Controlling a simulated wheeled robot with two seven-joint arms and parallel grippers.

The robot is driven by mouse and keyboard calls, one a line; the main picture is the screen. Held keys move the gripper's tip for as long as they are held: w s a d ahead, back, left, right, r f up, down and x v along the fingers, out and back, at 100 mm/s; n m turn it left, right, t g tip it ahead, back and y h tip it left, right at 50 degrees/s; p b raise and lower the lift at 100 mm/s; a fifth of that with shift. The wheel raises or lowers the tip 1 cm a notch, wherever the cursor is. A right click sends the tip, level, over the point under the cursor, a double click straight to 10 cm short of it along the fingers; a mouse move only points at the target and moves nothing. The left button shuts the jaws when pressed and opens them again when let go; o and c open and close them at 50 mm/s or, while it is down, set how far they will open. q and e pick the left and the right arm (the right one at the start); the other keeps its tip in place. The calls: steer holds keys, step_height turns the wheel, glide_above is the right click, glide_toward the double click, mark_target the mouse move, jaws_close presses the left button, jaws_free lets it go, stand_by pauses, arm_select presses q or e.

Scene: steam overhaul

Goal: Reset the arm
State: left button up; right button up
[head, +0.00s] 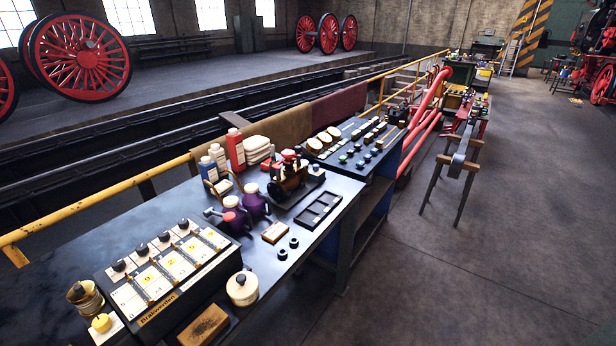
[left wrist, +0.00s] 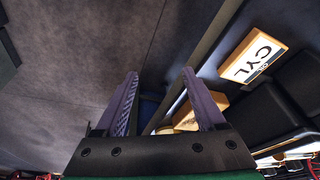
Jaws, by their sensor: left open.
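My left gripper (left wrist: 160,90) shows in the left wrist view. Its two purple-grey fingers are apart, with nothing between them. Past the fingertips are the grey floor (left wrist: 80,60) and a long dark edge (left wrist: 212,45) running diagonally. A tan block (left wrist: 186,117) is partly hidden behind the right finger. A tan-edged plate lettered "CYL" (left wrist: 252,56) lies further right. Neither of my arms shows in the head view, and my right gripper is in no view.
A dark workbench (head: 75,250) carries a numbered card box (head: 170,270), bottles (head: 235,150), purple cans (head: 252,205), a small engine model (head: 288,182) and a black tray (head: 318,210). A yellow rail (head: 100,205) runs behind it. Open floor (head: 470,270) lies to the right.

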arm_select(q)
steer(key=s+f+g+b, duration=0.1)
steer(key=s+f+b, duration=0.1)
steer(key=f, duration=1)
steer(key=s+f+b, duration=0.1)
steer(key=f+b, duration=0.1)
steer(key=f, duration=1)
steer(key=s+a+f+g+b, duration=0.1)
steer(key=s+a+f+b, duration=0.2)
steer(key=s+f, duration=1.3)
step_height(320, 180, down, 2)
steer(key=shift+s+b, duration=0.3)
steer(key=shift+b, duration=0.4)
steer(key=shift+a, duration=0.2)
